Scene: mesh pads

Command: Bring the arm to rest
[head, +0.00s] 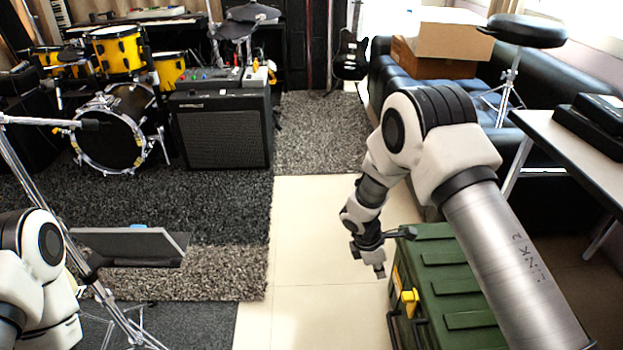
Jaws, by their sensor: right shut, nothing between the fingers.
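My right arm (480,200) comes in from the lower right and bends at a raised elbow. Its forearm hangs down to the left of a green case. My right gripper (378,270) is shut and empty, pointing down above the pale tiled floor, close to the case's left edge. My left arm (38,265) shows only in part at the lower left edge. My left gripper is outside the picture.
A drum kit (115,125) and an amplifier (222,130) are farther back. The tiled floor (315,240) between is clear.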

